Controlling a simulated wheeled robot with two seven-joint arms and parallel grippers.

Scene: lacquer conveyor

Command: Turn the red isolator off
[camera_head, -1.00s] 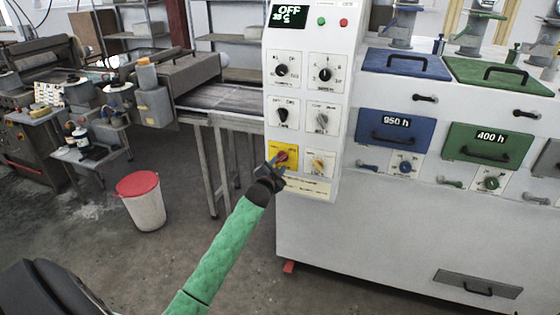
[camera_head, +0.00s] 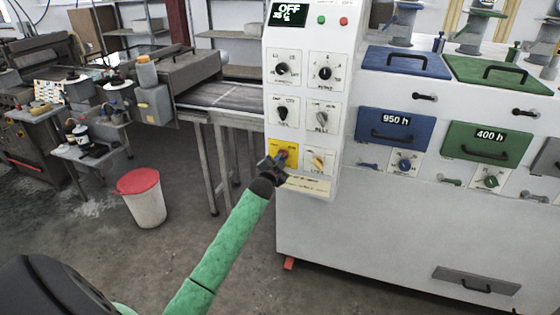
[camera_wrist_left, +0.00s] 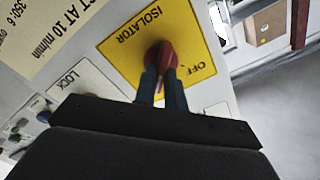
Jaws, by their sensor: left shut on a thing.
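The red isolator (camera_wrist_left: 164,54) is a red rotary handle on a yellow plate (camera_wrist_left: 126,49) lettered "ISOLATOR" and "OFF" in the left wrist view. In the head view the yellow plate (camera_head: 275,150) is at the lower left of the white control panel, with the red handle (camera_head: 284,154) partly hidden by my gripper. My left gripper (camera_head: 277,161) is at the isolator; its two fingers (camera_wrist_left: 160,78) are shut on the red handle. My right gripper is in neither view.
Beside the isolator are a yellow-pointer switch (camera_head: 318,162) and several black and grey knobs above. The display (camera_head: 289,14) reads "OFF" and "35 C". The floor before the panel is clear.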

